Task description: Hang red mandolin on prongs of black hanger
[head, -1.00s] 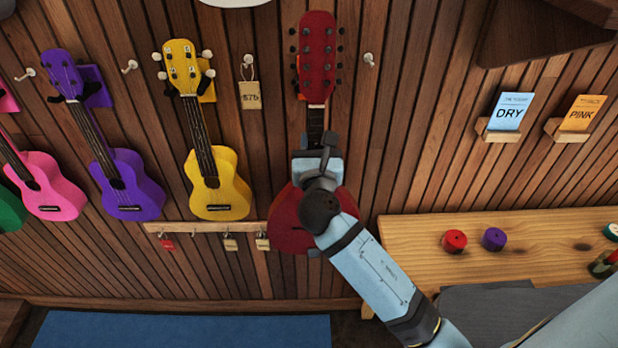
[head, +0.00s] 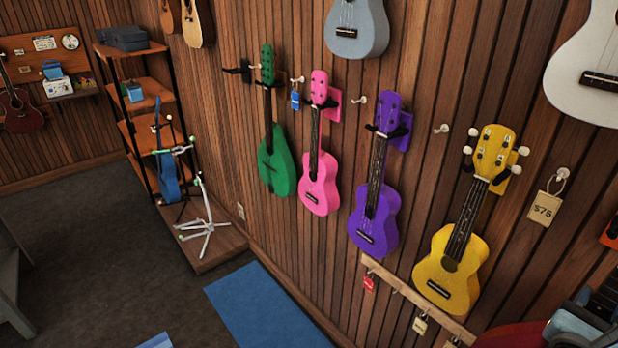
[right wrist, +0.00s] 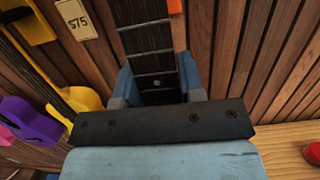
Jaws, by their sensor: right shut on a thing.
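The red mandolin (head: 512,336) is mostly cut off at the bottom right of the head view; only part of its red body and dark neck show. My right gripper (right wrist: 157,88) is shut around its dark fretted neck (right wrist: 148,45) in the right wrist view. My left gripper is not in view.
Green (head: 277,160), pink (head: 319,180), purple (head: 375,215) and yellow (head: 450,265) instruments hang along the wall. A rail with tags (head: 395,284) runs below. A stand (head: 203,215) and shelf (head: 140,85) are at the left. The dark floor (head: 80,240) has open space.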

